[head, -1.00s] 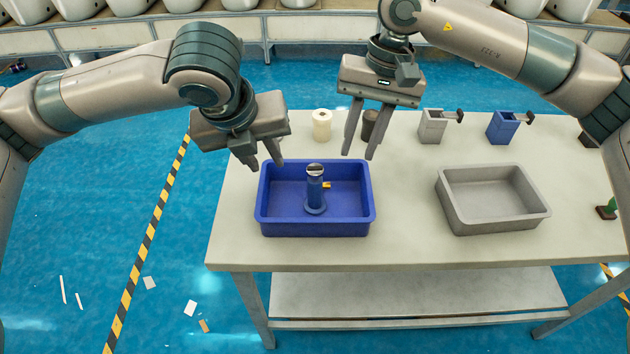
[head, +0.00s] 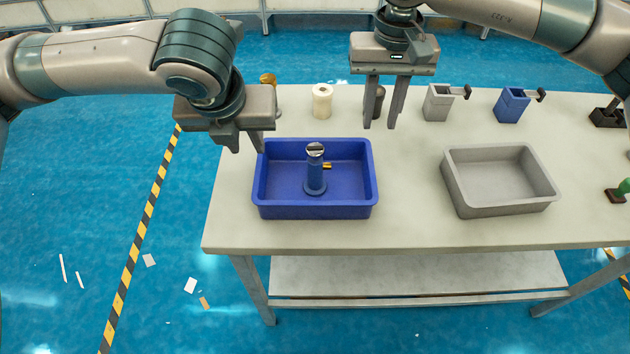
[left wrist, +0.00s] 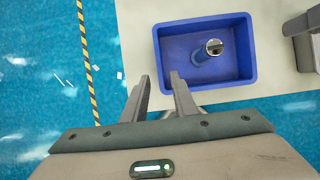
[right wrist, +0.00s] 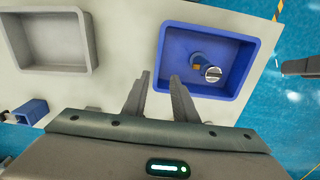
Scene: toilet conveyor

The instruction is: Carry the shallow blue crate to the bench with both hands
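The shallow blue crate (head: 315,212) rests on the bench (head: 420,232), near its left end. A blue cylindrical fitting with a chrome top (head: 316,170) stands inside it, with a small yellow part beside it. My left gripper (head: 247,146) is above the crate's left rim, fingers apart and empty; the crate also shows in the left wrist view (left wrist: 205,86). My right gripper (head: 381,124) is above and behind the crate's right rim, fingers apart and empty; the right wrist view shows the crate (right wrist: 210,90) beyond its fingers. Neither gripper visibly touches the crate.
A grey tray (head: 500,207) stands to the right of the blue crate with a gap between. Behind are a cream roll (head: 322,101), a dark cylinder, a grey holder (head: 437,103) and a blue holder (head: 511,105). A green-topped item (head: 622,188) is at the right edge.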

